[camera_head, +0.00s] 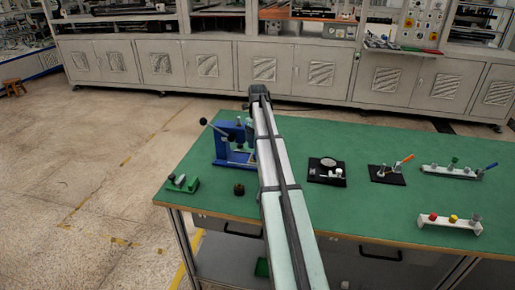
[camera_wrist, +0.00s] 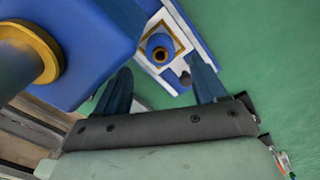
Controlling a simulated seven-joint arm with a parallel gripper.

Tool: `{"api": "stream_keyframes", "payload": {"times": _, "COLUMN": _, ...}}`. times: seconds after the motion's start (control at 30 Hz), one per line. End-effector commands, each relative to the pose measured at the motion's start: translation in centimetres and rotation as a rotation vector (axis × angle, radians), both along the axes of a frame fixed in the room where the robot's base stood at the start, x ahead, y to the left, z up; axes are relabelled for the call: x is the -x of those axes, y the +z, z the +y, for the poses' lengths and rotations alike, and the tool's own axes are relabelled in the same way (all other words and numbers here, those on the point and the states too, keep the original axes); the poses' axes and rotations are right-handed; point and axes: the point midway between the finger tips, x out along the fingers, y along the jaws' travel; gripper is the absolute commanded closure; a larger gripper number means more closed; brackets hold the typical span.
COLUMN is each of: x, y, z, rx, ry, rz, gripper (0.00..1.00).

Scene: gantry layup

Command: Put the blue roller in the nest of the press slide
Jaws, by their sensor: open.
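The blue press (camera_head: 222,150) stands on the green table left of my arm in the head view. In the wrist view its blue body (camera_wrist: 90,45) fills the upper left. The press slide (camera_wrist: 187,28) is a pale plate with blue edges. A blue roller (camera_wrist: 159,45), with a brass-coloured bore, appears upright inside the yellow-edged nest (camera_wrist: 177,47) of the slide. Its seating depth is unclear. My gripper (camera_wrist: 158,65) is open, its two dark blue fingers apart on either side below the roller, with no visible grip on it. The head view does not show my fingers clearly.
A small green stand (camera_head: 183,184) and a dark round part (camera_head: 239,189) lie near the table's left front. Black fixtures (camera_head: 327,171) (camera_head: 388,175) and racks (camera_head: 450,172) (camera_head: 448,223) stand to the right. Green table surface between them is clear.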

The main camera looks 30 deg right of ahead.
Motion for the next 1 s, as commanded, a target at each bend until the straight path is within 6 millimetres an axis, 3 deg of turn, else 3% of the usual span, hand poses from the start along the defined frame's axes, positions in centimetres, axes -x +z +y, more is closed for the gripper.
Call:
{"api": "stream_keyframes", "payload": {"times": 0.2, "x": -0.1, "y": 3.8, "z": 0.0, "rx": 0.000, "ry": 0.000, "rz": -0.001, "gripper": 0.29}}
{"api": "stream_keyframes", "payload": {"times": 0.4, "x": 0.0, "y": 5.7, "z": 0.0, "rx": 0.000, "ry": 0.000, "rz": 0.000, "gripper": 0.29}}
{"api": "stream_keyframes", "payload": {"times": 1.0, "x": 0.0, "y": 6.1, "z": 0.0, "rx": 0.000, "ry": 0.000, "rz": 0.001, "gripper": 0.29}}
